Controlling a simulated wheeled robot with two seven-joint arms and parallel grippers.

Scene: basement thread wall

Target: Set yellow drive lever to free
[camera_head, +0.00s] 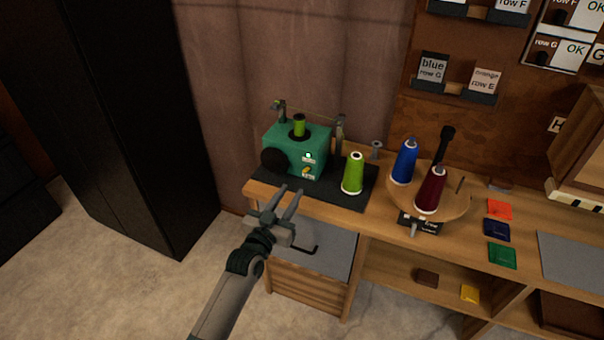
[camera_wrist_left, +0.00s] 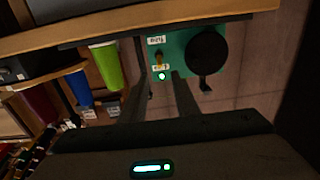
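The green winding machine (camera_head: 290,145) sits on a dark mat (camera_head: 343,195) at the left end of the bench. Its small yellow lever (camera_head: 306,171) is on the front face, near two white labels. In the left wrist view the lever (camera_wrist_left: 158,58) sits between those labels, whose words I cannot read surely. My left gripper (camera_head: 291,189) is open and empty, in front of and below the machine, apart from the lever. In the wrist view its fingers (camera_wrist_left: 157,57) frame the lever from a distance. My right gripper is in neither view.
A lime thread cone (camera_head: 353,174) stands close right of the machine. Blue (camera_head: 405,162) and dark red (camera_head: 431,190) cones stand on a round wooden stand. A dark cabinet (camera_head: 130,120) is at the left. The space before the machine's front is clear.

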